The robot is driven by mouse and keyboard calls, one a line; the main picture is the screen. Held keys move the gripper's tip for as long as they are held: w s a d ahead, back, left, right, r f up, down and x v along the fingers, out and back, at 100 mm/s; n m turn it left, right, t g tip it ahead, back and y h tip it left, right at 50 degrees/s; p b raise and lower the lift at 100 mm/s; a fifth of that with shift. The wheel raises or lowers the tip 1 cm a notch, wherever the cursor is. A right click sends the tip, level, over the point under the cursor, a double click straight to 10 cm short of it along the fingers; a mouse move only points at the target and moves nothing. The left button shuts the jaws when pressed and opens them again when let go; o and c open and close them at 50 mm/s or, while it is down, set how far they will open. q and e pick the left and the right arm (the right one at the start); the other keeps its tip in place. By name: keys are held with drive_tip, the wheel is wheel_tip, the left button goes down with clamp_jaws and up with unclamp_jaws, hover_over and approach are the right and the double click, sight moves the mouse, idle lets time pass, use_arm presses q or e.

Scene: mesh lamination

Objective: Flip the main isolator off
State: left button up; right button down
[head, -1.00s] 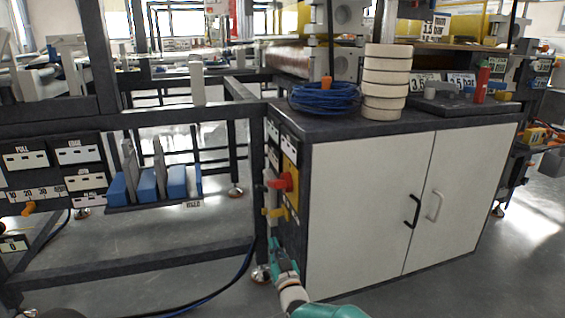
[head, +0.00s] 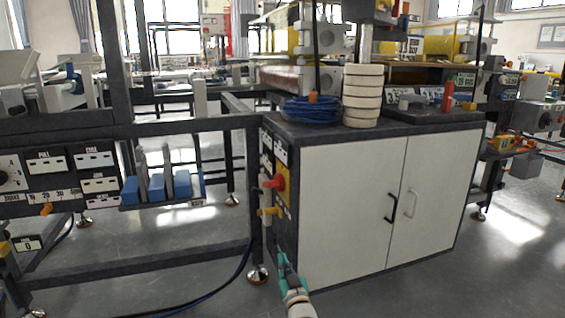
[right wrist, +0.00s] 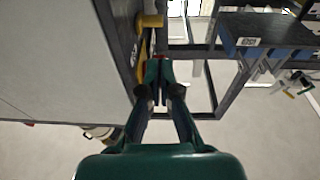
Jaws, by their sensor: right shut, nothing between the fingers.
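The main isolator is a red rotary knob (head: 279,182) on a yellow plate (head: 288,187), on the narrow dark end panel of a white cabinet. A yellow lever (head: 271,211) sticks out just below it. My right gripper (head: 282,258) is below both, apart from the knob, near the cabinet's lower front corner. In the right wrist view my right gripper (right wrist: 158,78) is shut and empty. Its tips point along the dark panel, where a yellow part (right wrist: 150,21) shows past them. A small red bit at the tips is partly hidden. My left gripper is not in view.
The white cabinet (head: 350,210) stands right of the gripper. A blue cable coil (head: 310,109) and stacked rolls (head: 362,95) sit on top. A dark frame with a rack of blue blocks (head: 157,187) is at left. Dark hoses (head: 215,292) lie on the floor.

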drive_tip(key=s+d+f+m+g+h+p, duration=0.3)
drive_tip(key=s+d+f+g, duration=0.3)
drive_tip(key=s+d+f, duration=0.8)
drive_tip(key=s+a+f+m+g, duration=0.1)
drive_tip(key=s+f+g, duration=0.25)
drive_tip(key=s, duration=0.85)
drive_tip(key=s+f+g+y, duration=0.15)
drive_tip(key=s+g, duration=0.35)
drive_tip(key=s, duration=0.6)
drive_tip(key=s+a+f+m+g, duration=0.1)
drive_tip(key=s+f+g, duration=0.3)
drive_tip(key=s, duration=0.8)
use_arm(q)
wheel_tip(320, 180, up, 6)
drive_tip(key=p, duration=0.2)
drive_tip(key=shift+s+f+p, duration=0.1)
drive_tip(key=shift+p, duration=0.2)
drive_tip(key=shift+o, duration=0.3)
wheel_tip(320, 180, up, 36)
drive_tip(key=p, duration=3.6)
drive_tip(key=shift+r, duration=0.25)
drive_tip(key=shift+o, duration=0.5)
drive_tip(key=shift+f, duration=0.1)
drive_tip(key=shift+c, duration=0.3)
use_arm(e)
wheel_tip(320, 180, up, 38)
drive_tip(key=shift+s+r, duration=0.2)
drive_tip(key=shift+s, duration=0.25)
